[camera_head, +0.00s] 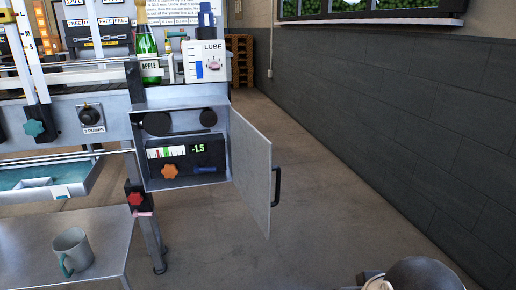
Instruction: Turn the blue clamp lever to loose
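A small blue lever (205,169) shows inside the open cabinet (139,165), low on the right of a black unit. It lies about level, and its marking is too small to read. The black unit (187,157) also carries an orange knob (169,172), a scale with a green and red band, and a green display reading -1.5. My gripper's fingers are not in view. A rounded dark part of my own body shows at the bottom right, well away from the cabinet.
The cabinet door (250,170) with its black handle (277,186) stands open to the right. Two black pulleys (157,124) sit above the unit. A grey mug (72,250) stands on a low table (110,225) at the left. The floor right of the door is clear.

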